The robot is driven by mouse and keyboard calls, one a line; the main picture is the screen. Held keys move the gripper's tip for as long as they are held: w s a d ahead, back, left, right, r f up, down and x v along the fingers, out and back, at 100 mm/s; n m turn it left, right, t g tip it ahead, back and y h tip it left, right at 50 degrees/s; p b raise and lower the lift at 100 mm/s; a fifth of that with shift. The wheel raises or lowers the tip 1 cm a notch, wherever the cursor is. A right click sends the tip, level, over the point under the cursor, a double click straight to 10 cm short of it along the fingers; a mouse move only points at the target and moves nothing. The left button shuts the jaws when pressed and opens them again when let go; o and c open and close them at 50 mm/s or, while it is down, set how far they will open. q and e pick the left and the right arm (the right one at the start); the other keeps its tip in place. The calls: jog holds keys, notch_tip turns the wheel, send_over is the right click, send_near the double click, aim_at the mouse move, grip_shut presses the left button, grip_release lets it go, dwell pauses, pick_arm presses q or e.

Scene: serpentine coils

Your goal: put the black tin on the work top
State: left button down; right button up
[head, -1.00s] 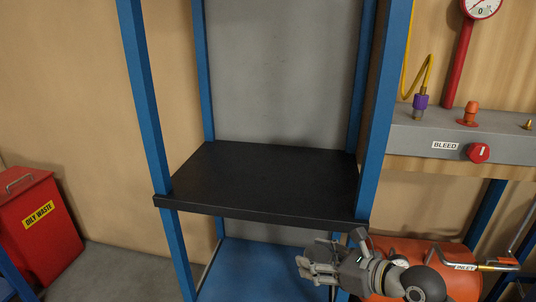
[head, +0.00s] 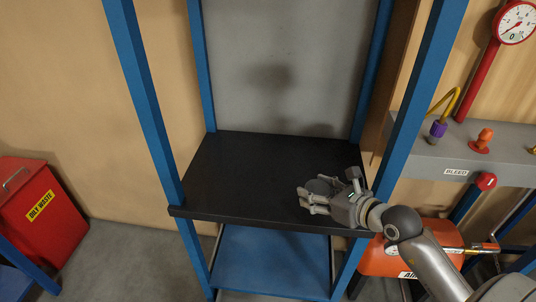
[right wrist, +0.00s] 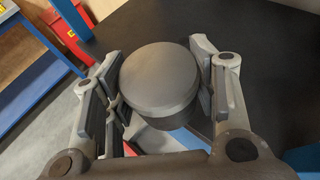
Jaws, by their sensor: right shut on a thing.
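The black tin (right wrist: 160,82) is a dark round can with a flat lid, seen from above in the right wrist view. My right gripper (head: 314,196) is shut on it, one finger on each side. In the head view the tin (head: 321,186) is a small dark shape between the fingers, partly hidden by them. The work top (head: 250,170) is a flat black board in a blue frame, and its surface is bare. The gripper and tin are over its front right part; I cannot tell whether the tin touches it. My left gripper is not in view.
Blue posts (head: 395,120) stand at the work top's corners, the front right one close to my right arm. A blue lower shelf (head: 270,262) lies below. An orange-red tank (head: 385,260) is at right, a red oily waste bin (head: 40,215) at left.

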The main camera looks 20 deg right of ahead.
jog(key=shift+w+r, duration=0.2)
jog(key=shift+w, duration=0.15)
jog(key=shift+w+d+f+p, duration=0.1)
jog(key=shift+w+d+p, duration=0.15)
jog(key=shift+w+p, duration=0.1)
jog(key=w+d+f, duration=0.1)
jog(key=w+f, duration=0.1)
jog(key=w, duration=0.1)
jog(key=w+d+f, duration=0.2)
jog(key=w+f, duration=0.1)
jog(key=w, duration=0.1)
jog(key=w+d+f, duration=0.1)
jog(key=w+f, duration=0.2)
jog(key=shift+w+d+f+p, duration=0.15)
jog(key=shift+w+p, duration=0.1)
jog(key=shift+p, duration=0.05)
jog(key=shift+w+d+f, duration=0.15)
jog(key=shift+w+f, duration=0.2)
jog(key=shift+f, duration=0.1)
jog(key=shift+w+f+b, duration=0.2)
jog(key=shift+f+b, duration=0.3)
jog(key=shift+f, duration=1.2)
